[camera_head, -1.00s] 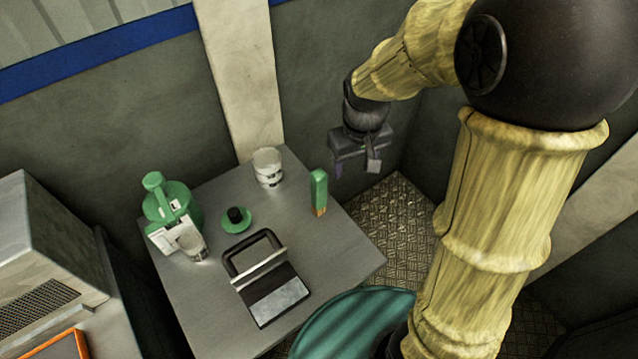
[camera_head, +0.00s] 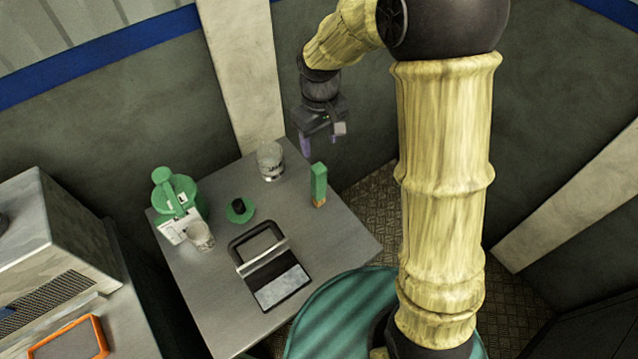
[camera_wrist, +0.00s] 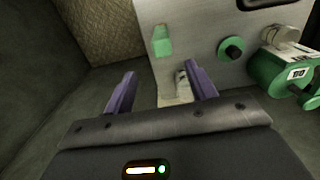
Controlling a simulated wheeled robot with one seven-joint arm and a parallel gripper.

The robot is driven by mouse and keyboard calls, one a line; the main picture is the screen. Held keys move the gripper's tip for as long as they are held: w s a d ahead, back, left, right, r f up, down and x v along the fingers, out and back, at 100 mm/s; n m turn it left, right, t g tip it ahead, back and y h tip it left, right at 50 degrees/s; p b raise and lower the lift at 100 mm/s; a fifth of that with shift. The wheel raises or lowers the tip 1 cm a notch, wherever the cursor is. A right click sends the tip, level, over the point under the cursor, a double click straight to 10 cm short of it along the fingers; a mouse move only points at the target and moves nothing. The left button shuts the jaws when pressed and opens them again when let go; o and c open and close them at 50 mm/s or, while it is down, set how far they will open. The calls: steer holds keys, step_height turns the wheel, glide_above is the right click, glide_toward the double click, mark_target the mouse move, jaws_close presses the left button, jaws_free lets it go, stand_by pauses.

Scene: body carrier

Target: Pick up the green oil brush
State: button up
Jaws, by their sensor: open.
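The green oil brush (camera_head: 318,184) is a block-like green piece with an orange-brown lower end. It stands upright near the right edge of the grey table (camera_head: 205,285). In the wrist view its green top (camera_wrist: 162,42) shows ahead of the fingers, at the table's edge. My gripper (camera_head: 322,142) is open and empty. It is above and behind the brush in the head view, near the table's back right corner. In the wrist view its two purple fingers (camera_wrist: 160,75) point towards the table, with the brush beyond them.
A glass jar (camera_head: 270,160) stands at the back corner, close to my fingers. A green dish with a black knob (camera_head: 239,211), a green canister (camera_head: 172,193), a clear cup (camera_head: 201,237) and a black-framed stand (camera_head: 280,288) share the table. Walls are close behind.

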mark_target(319, 167)
step_height(319, 167, down, 8)
steer(key=shift+f+p, duration=0.1)
steer(key=shift+p, duration=0.65)
steer(key=shift+s+f+p, duration=0.15)
steer(key=shift+f+p, duration=0.2)
steer(key=shift+a+f+p, duration=0.1)
steer(key=shift+f+p, duration=0.65)
steer(key=shift+f, duration=1.45)
jaws_close()
